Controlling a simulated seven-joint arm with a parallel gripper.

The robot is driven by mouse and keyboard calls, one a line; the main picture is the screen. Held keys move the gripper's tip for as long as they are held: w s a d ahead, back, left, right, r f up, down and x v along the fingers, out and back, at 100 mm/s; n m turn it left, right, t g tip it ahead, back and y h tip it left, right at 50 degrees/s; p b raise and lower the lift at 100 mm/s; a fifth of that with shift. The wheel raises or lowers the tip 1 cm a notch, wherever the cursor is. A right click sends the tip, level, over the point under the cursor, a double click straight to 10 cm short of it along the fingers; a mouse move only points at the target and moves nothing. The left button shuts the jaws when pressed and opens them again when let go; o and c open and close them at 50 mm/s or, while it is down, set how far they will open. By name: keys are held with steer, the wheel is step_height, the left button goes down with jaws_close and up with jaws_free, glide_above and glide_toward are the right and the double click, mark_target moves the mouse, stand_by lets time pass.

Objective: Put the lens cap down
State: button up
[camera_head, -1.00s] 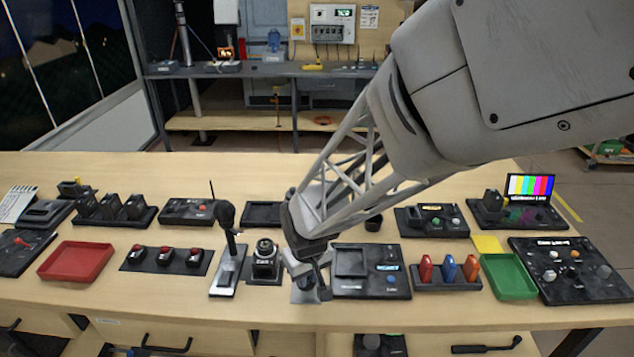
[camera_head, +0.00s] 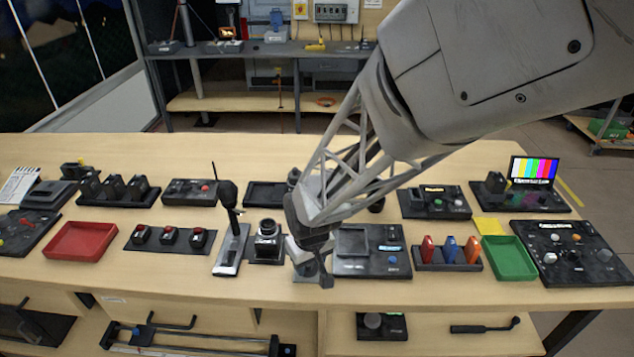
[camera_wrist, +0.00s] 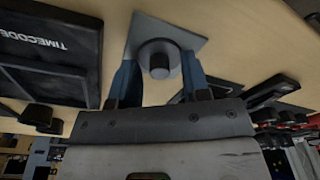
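The lens cap (camera_wrist: 159,60) is a dark, round, short piece with a grey face, seen between the two blue-grey fingers of my gripper (camera_wrist: 160,75) in the wrist view. The fingers close on both its sides. A thin grey square plate (camera_wrist: 183,37) lies on the table behind the cap in that view. I cannot tell whether the cap touches the plate. In the head view my gripper (camera_head: 312,268) is low over the front of the table, just left of the timecode panel (camera_head: 350,267). There the cap is mostly hidden by the gripper.
The timecode panel stands close on the right. A small black camera-like device (camera_head: 267,240) and a lever unit (camera_head: 230,250) stand close on the left. A red tray (camera_head: 80,241) and a green tray (camera_head: 511,260) lie farther out. The table's front edge is near.

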mark_target(312, 273)
step_height(312, 273, up, 12)
steer(key=s, duration=0.1)
steer(key=shift+d, duration=0.4)
stand_by(0.5)
steer(key=shift+s+r, duration=0.1)
steer(key=shift+r, duration=0.05)
stand_by(0.4)
steer(key=s+d+r+m, duration=0.3)
steer(key=s+d+r, duration=0.2)
steer(key=s+d, duration=0.3)
steer(key=s+d+r+m+t, duration=0.1)
steer(key=s+d+r+m, duration=0.2)
steer(key=d, duration=1.1)
steer(key=s+r, duration=0.2)
steer(key=s, duration=0.2)
steer(key=shift+s+m+h, duration=0.35)
steer(key=shift+m+h, duration=0.05)
steer(key=shift+c, duration=0.2)
stand_by(0.9)
